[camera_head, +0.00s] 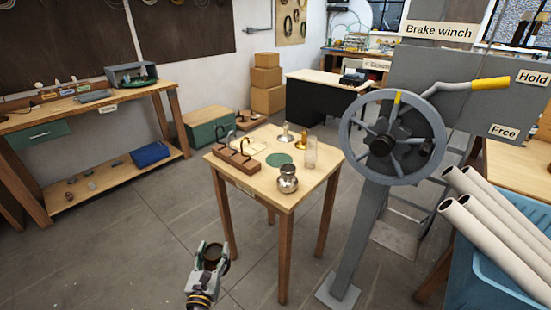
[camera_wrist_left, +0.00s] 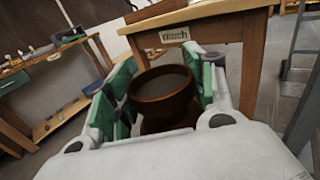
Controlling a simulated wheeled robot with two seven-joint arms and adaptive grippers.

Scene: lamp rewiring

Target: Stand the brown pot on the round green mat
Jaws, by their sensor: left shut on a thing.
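The brown pot (camera_wrist_left: 162,88) is between the green-padded fingers of my left gripper (camera_wrist_left: 160,95), which is shut on it. In the head view the pot (camera_head: 213,252) shows as a dark round shape at the tip of my left gripper (camera_head: 211,256), low and in front of the small wooden table. The round green mat (camera_head: 279,160) lies flat on that table's top, near its middle, with nothing on it. The pot is apart from the table and the mat. My right gripper is not in view.
On the small table (camera_head: 248,178) are a wooden rack with dark hooks (camera_head: 234,156), a metal jar (camera_head: 288,179), a clear glass (camera_head: 310,152) and a brass piece (camera_head: 301,140). A large grey handwheel (camera_head: 345,130) stands close at its right. Open floor lies left of the table.

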